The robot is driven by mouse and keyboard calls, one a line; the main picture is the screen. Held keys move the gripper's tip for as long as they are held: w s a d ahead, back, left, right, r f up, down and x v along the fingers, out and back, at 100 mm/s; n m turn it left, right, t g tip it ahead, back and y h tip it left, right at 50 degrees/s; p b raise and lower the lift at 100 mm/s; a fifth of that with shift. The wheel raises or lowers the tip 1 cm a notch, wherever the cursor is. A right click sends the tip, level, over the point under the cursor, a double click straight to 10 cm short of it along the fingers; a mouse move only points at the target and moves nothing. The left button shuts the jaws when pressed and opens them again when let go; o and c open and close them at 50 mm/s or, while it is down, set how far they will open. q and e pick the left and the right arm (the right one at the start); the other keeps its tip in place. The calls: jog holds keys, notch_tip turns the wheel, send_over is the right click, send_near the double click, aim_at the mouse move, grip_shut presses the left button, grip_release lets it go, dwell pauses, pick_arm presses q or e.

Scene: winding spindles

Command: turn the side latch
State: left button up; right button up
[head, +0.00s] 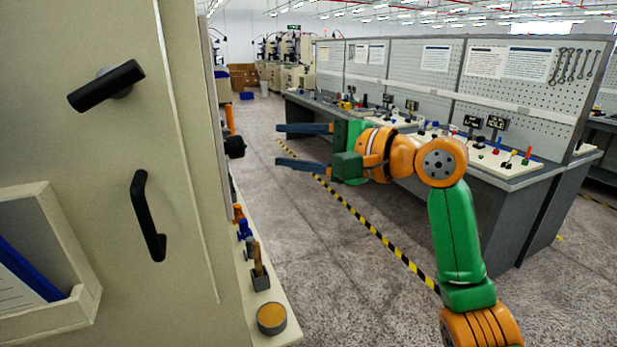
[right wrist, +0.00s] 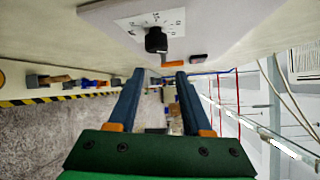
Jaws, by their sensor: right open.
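My right gripper (head: 277,145) is open and empty, its two blue fingers pointing left toward the side of the beige cabinet (head: 180,200). A black knob (head: 235,146) sticks out from that side, level with the fingers and a gap away from their tips. The right wrist view shows a black knob (right wrist: 156,40) on a white marked plate, above and beyond the open fingers (right wrist: 160,74). I cannot tell for certain which part is the side latch. The cabinet's front has a tilted black lever (head: 106,86) and a black pull handle (head: 148,215). My left gripper is out of view.
An orange part (head: 229,118) shows just above the knob. A ledge (head: 275,305) along the cabinet's side holds small coloured parts and a round orange-topped piece (head: 271,318). A long workbench (head: 520,180) stands to the right. The floor between is open.

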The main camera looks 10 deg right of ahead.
jog(key=w+d+f+h, duration=0.1)
jog(key=w+d+f, duration=0.1)
jog(key=w+f, duration=0.2)
notch_tip(320, 180, down, 3)
jog(key=shift+f+m+t+h, duration=0.1)
jog(key=shift+m+t+h, duration=0.2)
jog(key=shift+m+h, duration=0.1)
